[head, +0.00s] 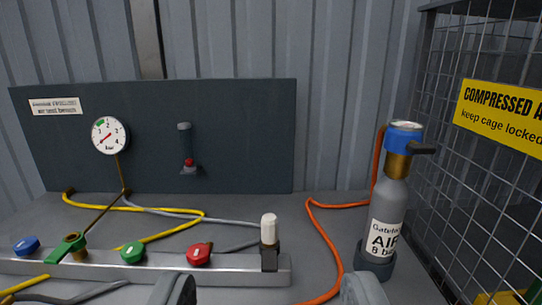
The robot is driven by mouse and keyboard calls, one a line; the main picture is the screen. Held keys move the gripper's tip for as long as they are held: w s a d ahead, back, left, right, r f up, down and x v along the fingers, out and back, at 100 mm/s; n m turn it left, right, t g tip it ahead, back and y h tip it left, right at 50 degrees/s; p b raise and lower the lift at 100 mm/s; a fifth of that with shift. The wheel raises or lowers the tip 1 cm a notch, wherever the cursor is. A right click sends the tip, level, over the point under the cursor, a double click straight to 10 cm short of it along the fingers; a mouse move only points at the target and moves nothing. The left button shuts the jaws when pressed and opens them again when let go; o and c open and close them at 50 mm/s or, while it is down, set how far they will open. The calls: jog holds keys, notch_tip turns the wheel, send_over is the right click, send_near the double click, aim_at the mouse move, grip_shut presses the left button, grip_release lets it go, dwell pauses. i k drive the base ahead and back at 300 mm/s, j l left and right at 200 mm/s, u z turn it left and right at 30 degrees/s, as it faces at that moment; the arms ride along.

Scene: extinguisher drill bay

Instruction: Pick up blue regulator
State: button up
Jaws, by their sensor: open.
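The blue regulator (403,136) sits on the brass neck at the top of a grey air cylinder (392,203), at the right of the bench. A dark lever or outlet sticks out from it to the right. The cylinder stands upright in a dark round base. My gripper (270,291) shows at the bottom edge, its two grey fingers wide apart and nothing between them. It is lower than the regulator and to its left, apart from it. Only the finger ends are in view.
A metal manifold (150,267) with blue, green and red knobs and a white-capped fitting (269,230) lies left of centre. An orange hose (322,232) runs left of and behind the cylinder. A wire mesh cage (480,150) with a yellow sign (503,112) stands close on the right.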

aim_at(399, 133)
jog(key=k+u, duration=0.25)
jog(key=k, duration=0.2)
jog(key=k+u, duration=0.25)
jog(key=k, duration=0.2)
